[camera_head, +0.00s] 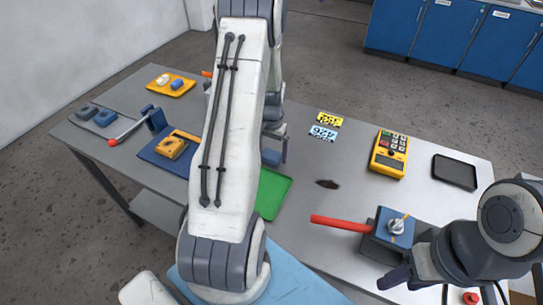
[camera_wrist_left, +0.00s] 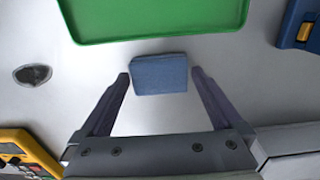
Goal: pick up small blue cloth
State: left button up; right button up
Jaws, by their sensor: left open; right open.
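The small blue cloth (camera_wrist_left: 160,74) is a folded, roughly rectangular piece on the grey table top in the left wrist view. It lies between the tips of my left gripper's two dark fingers, just below the green tray (camera_wrist_left: 155,36). My left gripper (camera_wrist_left: 160,80) is open, with a finger on either side of the cloth; whether they touch it I cannot tell. In the head view my left gripper (camera_head: 275,150) is beside the green tray (camera_head: 272,192), and my arm hides much of that area. My right gripper (camera_head: 396,279) is at the lower right, open, near a valve.
A valve with a red handle (camera_head: 340,223) stands at the right front. A yellow meter (camera_head: 389,153), a black tray (camera_head: 454,172) and number plates (camera_head: 323,133) lie on the right.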

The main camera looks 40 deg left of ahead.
aim_at(271, 154)
pick_arm(q)
jog(key=c, duration=1.1)
jog(key=shift+o, duration=0.2)
jog(key=shift+r, duration=0.6)
notch_tip(271, 154, up, 3)
jog(key=shift+f+b, duration=0.1)
jog(key=shift+b, duration=0.4)
jog(key=s+d+r+b, duration=0.1)
jog(key=s+d+r, duration=0.2)
jog(key=d+r, duration=0.4)
jog(key=d, duration=0.4)
jog(key=shift+s+b, duration=0.2)
jog(key=shift+b, duration=0.2)
jog(key=shift+d, duration=0.1)
